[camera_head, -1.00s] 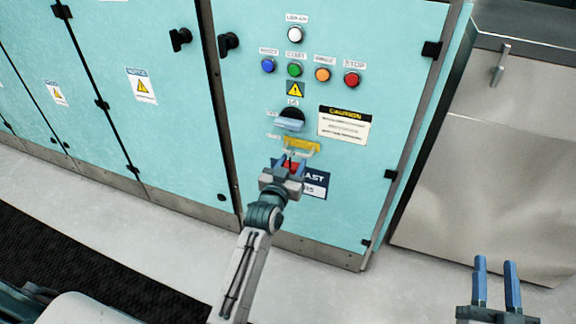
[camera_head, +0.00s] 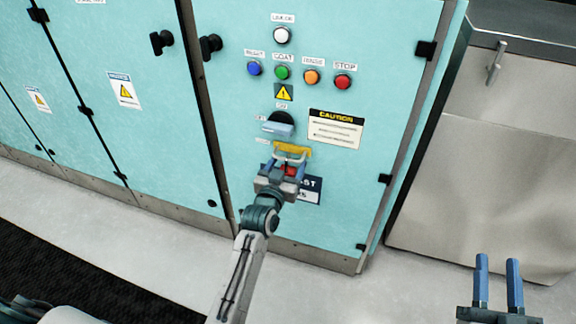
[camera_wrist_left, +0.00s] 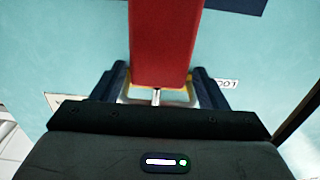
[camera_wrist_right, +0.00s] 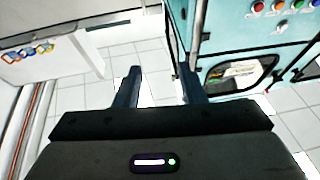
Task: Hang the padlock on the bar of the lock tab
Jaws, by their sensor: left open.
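The red padlock (camera_head: 291,171) is at the cabinet front, just below the yellow lock tab (camera_head: 294,149). Its pale metal shackle shows across the tab, but I cannot tell whether it loops around the bar. In the left wrist view, the padlock's red body (camera_wrist_left: 163,40) fills the top middle, with yellow behind the shackle. My left gripper (camera_head: 280,167) is open, its fingers on either side of the padlock; it also shows in the left wrist view (camera_wrist_left: 160,85). My right gripper (camera_head: 498,268) is open and empty, away at the lower right.
A rotary switch (camera_head: 279,126) sits just above the tab. Coloured buttons (camera_head: 312,77) and a caution sign (camera_head: 336,128) are higher on the teal cabinet (camera_head: 380,60). A dark blue label (camera_head: 311,190) is partly hidden by my left gripper. A metal cabinet (camera_head: 470,190) stands at right.

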